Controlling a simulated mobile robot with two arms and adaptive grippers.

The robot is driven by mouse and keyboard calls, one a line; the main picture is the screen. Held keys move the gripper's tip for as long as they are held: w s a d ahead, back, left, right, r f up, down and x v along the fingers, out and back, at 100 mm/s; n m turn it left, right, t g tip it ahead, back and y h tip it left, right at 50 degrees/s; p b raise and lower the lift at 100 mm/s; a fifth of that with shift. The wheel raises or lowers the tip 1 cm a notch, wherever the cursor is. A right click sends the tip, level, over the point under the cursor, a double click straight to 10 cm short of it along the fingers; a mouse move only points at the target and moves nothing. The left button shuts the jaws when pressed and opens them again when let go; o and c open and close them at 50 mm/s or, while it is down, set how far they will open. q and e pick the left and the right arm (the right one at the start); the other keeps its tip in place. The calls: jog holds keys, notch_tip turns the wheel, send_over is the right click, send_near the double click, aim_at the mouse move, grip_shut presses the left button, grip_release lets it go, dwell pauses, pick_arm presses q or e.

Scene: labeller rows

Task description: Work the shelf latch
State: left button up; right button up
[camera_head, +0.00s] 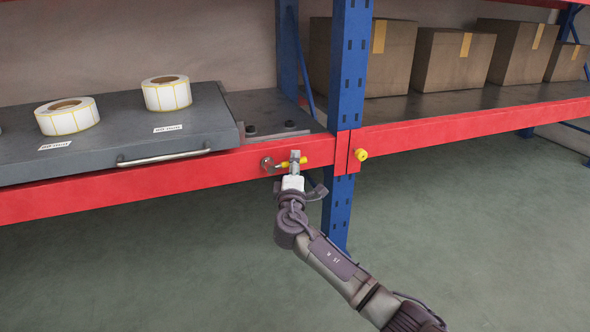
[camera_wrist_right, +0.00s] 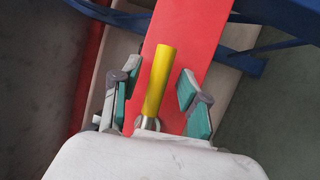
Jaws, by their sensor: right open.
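The shelf latch has a yellow handle (camera_head: 284,165) on a metal pivot (camera_head: 266,164), mounted on the front of the red beam left of the blue post. The handle lies roughly level, pointing right. My right gripper (camera_head: 294,160) is at the handle and hides its middle. In the right wrist view the yellow handle (camera_wrist_right: 158,80) stands between the fingers of my open right gripper (camera_wrist_right: 159,84), with a visible gap on each side. My left gripper is not in view.
A grey sliding tray (camera_head: 105,142) with a metal bar handle (camera_head: 165,157) holds label rolls (camera_head: 167,93). A blue post (camera_head: 348,70) and a yellow knob (camera_head: 361,154) stand right of the latch. Cardboard boxes (camera_head: 452,60) sit on the right shelf. Floor space below is clear.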

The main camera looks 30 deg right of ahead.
jog(key=shift+w+d+r, duration=0.15)
jog(key=shift+w+d, duration=0.15)
jog(key=shift+w, duration=0.1)
grip_shut()
